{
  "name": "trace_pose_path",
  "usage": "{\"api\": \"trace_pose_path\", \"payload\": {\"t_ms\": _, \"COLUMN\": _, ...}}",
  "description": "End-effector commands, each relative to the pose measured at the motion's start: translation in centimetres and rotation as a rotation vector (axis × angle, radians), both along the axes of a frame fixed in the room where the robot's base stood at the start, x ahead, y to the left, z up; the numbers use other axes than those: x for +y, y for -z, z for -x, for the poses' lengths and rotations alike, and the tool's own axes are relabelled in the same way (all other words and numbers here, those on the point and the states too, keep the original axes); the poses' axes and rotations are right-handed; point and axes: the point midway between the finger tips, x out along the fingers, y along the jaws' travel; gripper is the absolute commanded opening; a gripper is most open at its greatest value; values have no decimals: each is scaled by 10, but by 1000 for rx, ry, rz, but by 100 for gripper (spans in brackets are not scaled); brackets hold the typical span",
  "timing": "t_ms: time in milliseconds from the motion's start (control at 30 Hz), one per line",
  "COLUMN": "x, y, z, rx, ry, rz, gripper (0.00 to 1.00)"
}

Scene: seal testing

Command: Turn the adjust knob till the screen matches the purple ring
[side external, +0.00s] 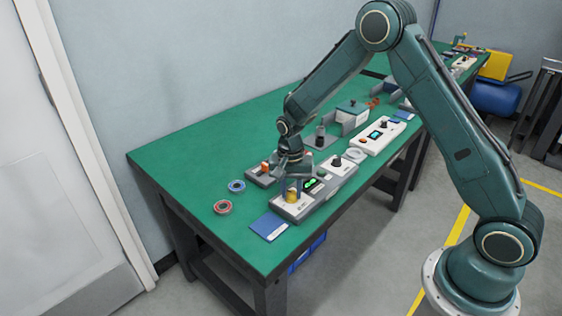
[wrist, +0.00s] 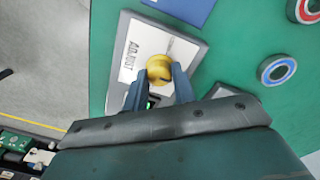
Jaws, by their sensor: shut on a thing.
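The adjust knob (side external: 292,196) is a gold cylinder on the near end of a pale grey test unit (side external: 289,209). In the wrist view the knob (wrist: 158,66) stands beside the printed word ADJUST. My gripper (wrist: 158,82) is shut on the knob, one finger on each side; my gripper also shows in the side view (side external: 292,186). The unit's small screen (side external: 312,184) glows green, its reading too small to make out. A blue ring (side external: 237,186) and a reddish ring (side external: 222,207) lie flat on the table, left of the unit. I cannot make out a clearly purple ring.
A blue card (side external: 269,226) lies close to the unit's near end. A grey box with an orange part (side external: 262,174) sits just behind the unit. Another white unit (side external: 378,137) stands further right. The green table (side external: 185,155) is clear at the left.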

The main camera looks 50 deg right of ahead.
Motion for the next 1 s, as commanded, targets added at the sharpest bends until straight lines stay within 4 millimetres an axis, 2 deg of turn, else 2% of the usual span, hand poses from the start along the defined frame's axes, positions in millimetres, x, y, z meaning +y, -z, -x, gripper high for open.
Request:
{"api": "trace_pose_path", "payload": {"t_ms": 367, "x": 0, "y": -1, "z": 0, "rx": 0, "ry": -152, "rz": 1, "gripper": 4}}
{"api": "trace_pose_path", "payload": {"t_ms": 1000, "x": 0, "y": -1, "z": 0, "rx": 0, "ry": -660, "rz": 1, "gripper": 4}}
